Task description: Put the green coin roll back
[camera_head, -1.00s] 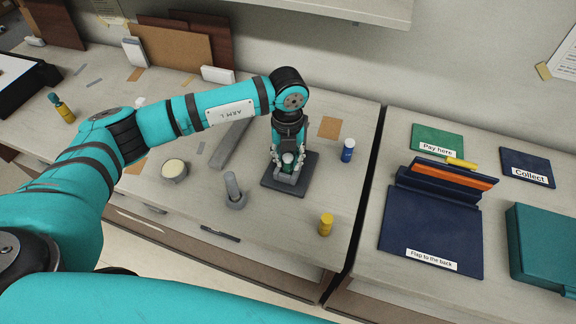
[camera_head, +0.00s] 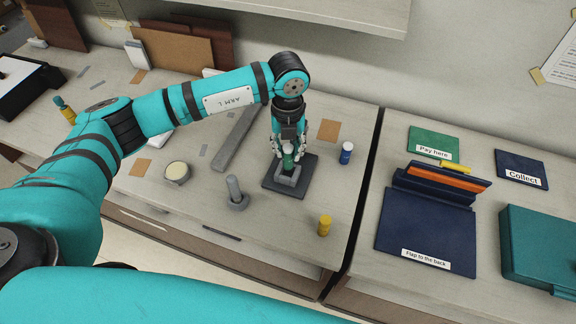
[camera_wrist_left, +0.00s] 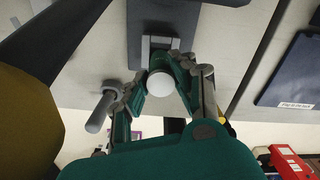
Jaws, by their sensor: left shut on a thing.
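The green coin roll (camera_head: 288,162) is upright between the fingers of my left gripper (camera_head: 287,150), which is shut on it. In the left wrist view its pale round end (camera_wrist_left: 161,84) shows between the fingertips (camera_wrist_left: 160,92). A small grey holder (camera_head: 288,181) stands on a dark square mat (camera_head: 272,183) directly below the roll. The roll's lower end is at or just above the holder; I cannot tell if it is inside. The holder also shows in the left wrist view (camera_wrist_left: 158,43). My right gripper is not in view.
A blue roll (camera_head: 346,153) stands right of the mat and a yellow roll (camera_head: 324,226) nearer the front. A gap separates the two counters.

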